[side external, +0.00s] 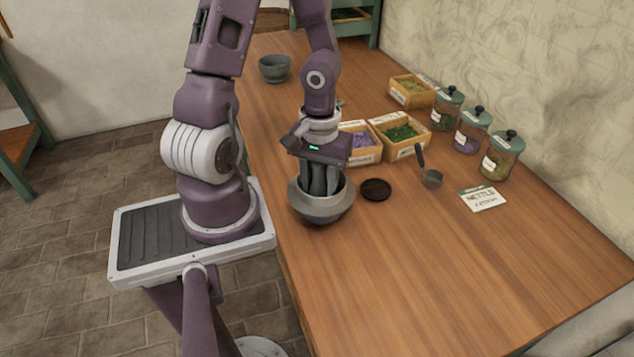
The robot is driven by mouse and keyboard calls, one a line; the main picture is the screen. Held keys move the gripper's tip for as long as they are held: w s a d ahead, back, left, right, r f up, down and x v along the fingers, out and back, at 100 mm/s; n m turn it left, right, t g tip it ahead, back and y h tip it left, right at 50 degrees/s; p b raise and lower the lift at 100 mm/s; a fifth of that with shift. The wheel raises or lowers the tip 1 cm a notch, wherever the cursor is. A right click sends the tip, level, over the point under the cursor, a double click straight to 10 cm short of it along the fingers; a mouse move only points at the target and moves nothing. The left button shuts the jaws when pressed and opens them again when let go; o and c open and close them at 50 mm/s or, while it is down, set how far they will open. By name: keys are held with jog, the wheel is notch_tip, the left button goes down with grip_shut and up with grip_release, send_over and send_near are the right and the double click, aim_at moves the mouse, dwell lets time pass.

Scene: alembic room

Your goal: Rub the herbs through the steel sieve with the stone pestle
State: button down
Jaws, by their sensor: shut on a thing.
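The steel sieve (333,206) is a wide grey ring-shaped vessel near the table's left edge, with a darker rounded bottom below its rim. I cannot tell whether that bottom is a separate bowl. My gripper (319,188) points down into the sieve's opening, its fingers shut on a grey thing that appears to be the stone pestle. The pestle's lower end is hidden by the sieve wall and the fingers. Any herbs inside the sieve are hidden too. Green herbs (402,132) lie in an open wooden box behind the sieve.
A dark round disc (376,190) lies right of the sieve, with a metal scoop (431,178) beyond it. A nettle card (482,199), lidded glass jars (502,158) and other boxes (410,92) line the wall side. A grey-green bowl (274,68) stands at the back. The front table is clear.

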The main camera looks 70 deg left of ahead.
jog(key=shift+w+a+r, duration=0.1)
jog(key=shift+w+a, duration=0.4)
jog(key=shift+w, duration=0.35)
jog(key=shift+s+a, duration=0.2)
jog(key=shift+s, duration=0.3)
jog(key=shift+s+a, duration=0.2)
jog(key=shift+s, duration=0.25)
notch_tip(320, 180, up, 6)
jog(key=shift+a+r, duration=0.1)
jog(key=shift+r, duration=0.45)
jog(key=shift+w+d+r, duration=0.35)
jog(key=shift+w+r, duration=0.25)
jog(key=shift+r, duration=0.15)
jog(key=shift+s+f, duration=0.1)
jog(key=shift+f, duration=3.9)
